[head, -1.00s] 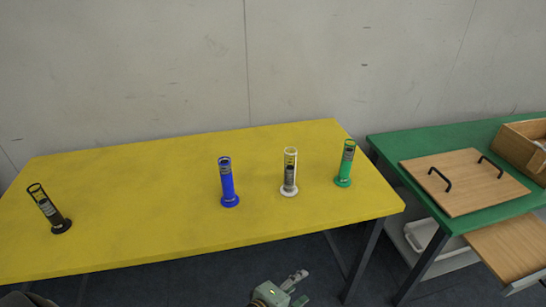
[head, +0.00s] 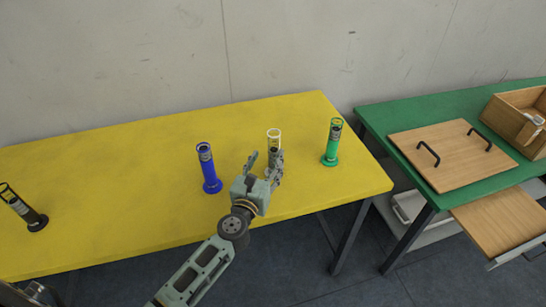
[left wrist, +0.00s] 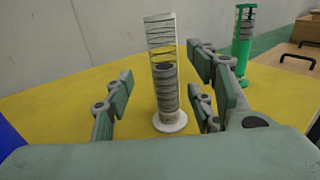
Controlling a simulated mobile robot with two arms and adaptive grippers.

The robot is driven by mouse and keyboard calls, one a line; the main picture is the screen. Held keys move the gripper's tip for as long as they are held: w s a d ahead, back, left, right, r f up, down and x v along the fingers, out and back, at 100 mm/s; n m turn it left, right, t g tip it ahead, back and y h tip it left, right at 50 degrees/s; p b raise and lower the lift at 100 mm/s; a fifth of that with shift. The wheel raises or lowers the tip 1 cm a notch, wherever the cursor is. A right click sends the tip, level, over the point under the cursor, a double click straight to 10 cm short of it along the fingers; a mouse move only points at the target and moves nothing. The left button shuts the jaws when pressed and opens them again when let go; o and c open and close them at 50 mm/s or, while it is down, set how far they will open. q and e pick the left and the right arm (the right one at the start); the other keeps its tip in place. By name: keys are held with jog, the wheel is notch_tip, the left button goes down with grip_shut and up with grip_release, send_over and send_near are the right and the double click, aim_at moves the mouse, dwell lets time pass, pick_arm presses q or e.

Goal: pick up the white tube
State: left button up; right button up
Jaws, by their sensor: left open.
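The white tube (head: 273,139) stands upright on the yellow table (head: 110,200), a clear-topped tube with a white rim and a dark grey lower part. In the head view its base is hidden behind my left gripper (head: 264,168). In the left wrist view the white tube (left wrist: 165,80) stands on its round white base, between my open fingers (left wrist: 160,95) and a little beyond the palm. The fingers do not visibly touch it. My right gripper is not in view.
A blue tube (head: 208,168) stands left of the gripper and a green tube (head: 332,143) stands to the right. A black tube (head: 23,207) is at the far left. A green table (head: 440,200) with a wooden lid (head: 450,155) and a wooden box (head: 515,115) stands at right.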

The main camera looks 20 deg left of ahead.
aim_at(272, 154)
pick_arm(q)
jog(key=w, duration=0.6)
jog(key=shift+d+f+b, duration=0.25)
jog(key=shift+b, duration=0.05)
jog(key=shift+s, duration=0.1)
jog(key=shift+c, duration=0.4)
grip_shut()
jog(key=shift+r, duration=0.15)
